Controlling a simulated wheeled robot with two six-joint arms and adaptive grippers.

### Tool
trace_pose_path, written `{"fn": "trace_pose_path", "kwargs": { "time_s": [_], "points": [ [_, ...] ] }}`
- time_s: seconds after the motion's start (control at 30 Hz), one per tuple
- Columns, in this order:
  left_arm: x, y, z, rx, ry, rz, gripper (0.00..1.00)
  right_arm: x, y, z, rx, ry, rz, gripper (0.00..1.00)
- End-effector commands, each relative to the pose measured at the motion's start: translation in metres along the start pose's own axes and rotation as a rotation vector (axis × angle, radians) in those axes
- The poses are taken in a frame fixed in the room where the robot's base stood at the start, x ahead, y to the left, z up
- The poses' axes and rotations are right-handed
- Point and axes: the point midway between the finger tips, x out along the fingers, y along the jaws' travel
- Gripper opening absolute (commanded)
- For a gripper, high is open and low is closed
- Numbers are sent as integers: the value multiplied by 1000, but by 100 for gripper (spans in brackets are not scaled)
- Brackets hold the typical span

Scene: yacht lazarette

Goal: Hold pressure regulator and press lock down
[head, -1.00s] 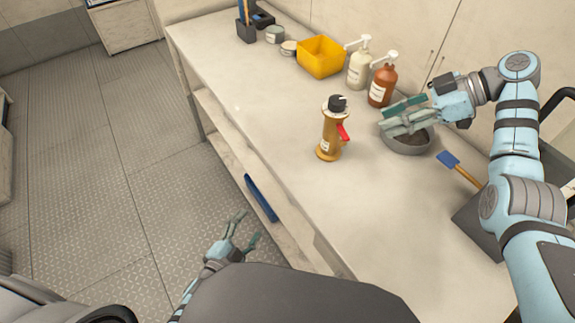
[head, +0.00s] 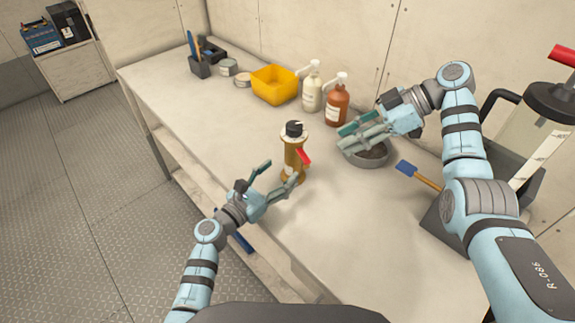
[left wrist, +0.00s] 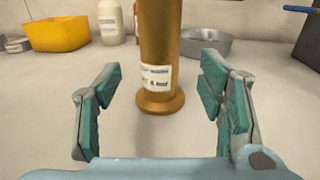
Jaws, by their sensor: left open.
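The brass pressure regulator (head: 291,163) stands upright on the bench, with a black knob on top and a red lever (head: 304,157) on its right side. In the left wrist view its lower body and round foot (left wrist: 160,70) show between the fingers, a little ahead of them; its top is out of that view. My left gripper (head: 281,180) is open and empty, low beside the regulator, with the fingers spread to either side of it. My right gripper (head: 352,137) is above the grey bowl, to the right of the regulator; its fingers look apart with nothing between them.
A grey bowl (head: 368,155) lies under my right gripper. A white bottle (head: 312,88), a brown bottle (head: 337,103) and a yellow bin (head: 273,84) stand along the wall. The bench front is clear.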

Motion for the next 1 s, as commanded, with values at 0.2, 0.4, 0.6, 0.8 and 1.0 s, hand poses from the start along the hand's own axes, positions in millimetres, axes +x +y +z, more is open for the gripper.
{"fn": "trace_pose_path", "kwargs": {
  "time_s": [0.2,0.4,0.6,0.8,1.0],
  "points": [
    [45,0,0,-4,-1,-1,63,0,0,0,0,0,0,33],
    [55,0,0,-2,0,0,63,0,0,0,-1,0,-1,33],
    [55,0,0,-3,0,0,56,0,0,0,-1,0,0,33],
    [55,0,0,-3,0,0,24,0,0,0,0,0,0,33],
    [55,0,-1,-4,0,0,0,0,0,0,0,0,0,33]
  ]
}}
